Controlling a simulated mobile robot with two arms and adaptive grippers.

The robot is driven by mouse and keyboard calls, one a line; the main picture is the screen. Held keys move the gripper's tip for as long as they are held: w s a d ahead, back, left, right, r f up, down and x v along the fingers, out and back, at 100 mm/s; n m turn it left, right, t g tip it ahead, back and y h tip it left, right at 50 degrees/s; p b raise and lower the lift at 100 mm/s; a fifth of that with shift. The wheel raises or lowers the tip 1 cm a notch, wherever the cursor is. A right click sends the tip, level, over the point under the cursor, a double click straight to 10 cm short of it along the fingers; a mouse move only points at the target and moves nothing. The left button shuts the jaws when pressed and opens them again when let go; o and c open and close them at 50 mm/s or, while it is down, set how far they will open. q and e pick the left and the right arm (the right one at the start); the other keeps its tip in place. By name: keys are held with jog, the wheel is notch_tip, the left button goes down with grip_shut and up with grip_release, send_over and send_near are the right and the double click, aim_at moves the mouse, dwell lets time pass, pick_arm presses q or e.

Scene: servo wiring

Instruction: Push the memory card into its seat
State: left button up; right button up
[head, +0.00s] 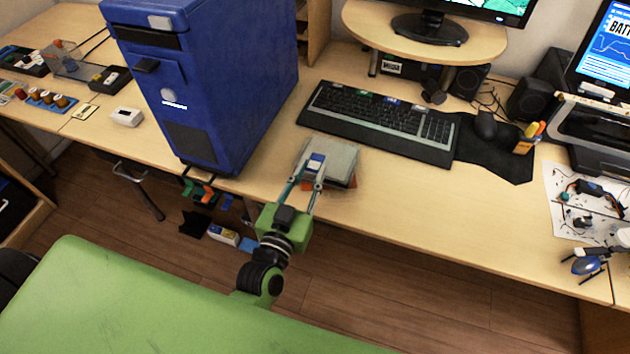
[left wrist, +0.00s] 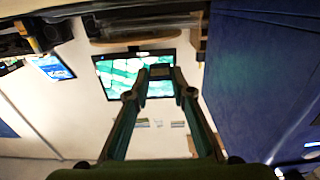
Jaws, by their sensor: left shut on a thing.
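My left gripper (head: 308,177) reaches over the front edge of the desk, to the right of the blue computer tower. It is shut on a small blue-and-white piece (head: 315,162), which looks like the memory card. In the left wrist view my fingertips (left wrist: 161,76) close on a small dark piece (left wrist: 161,70). Behind and below the held piece is a flat grey block or stack (head: 343,158) on the desk. I cannot tell whether the held piece touches it. No seat for the card can be made out. My right gripper is not in view.
The tall blue tower (head: 215,85) stands close on the left; it also fills the right of the left wrist view (left wrist: 260,75). A keyboard (head: 380,118) lies behind on the right. A green surface (head: 130,310) is below.

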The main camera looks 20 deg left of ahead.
pick_arm(q)
jog(key=f, duration=0.1)
jog(key=w+f, duration=0.1)
jog(key=f, duration=0.1)
jog(key=shift+w+d+f, duration=0.2)
jog(key=shift+d+f, duration=0.15)
jog(key=shift+d, duration=0.05)
jog(key=shift+f, duration=0.4)
jog(key=shift+f, duration=0.2)
jog(key=shift+f, duration=0.15)
jog(key=o, duration=0.7)
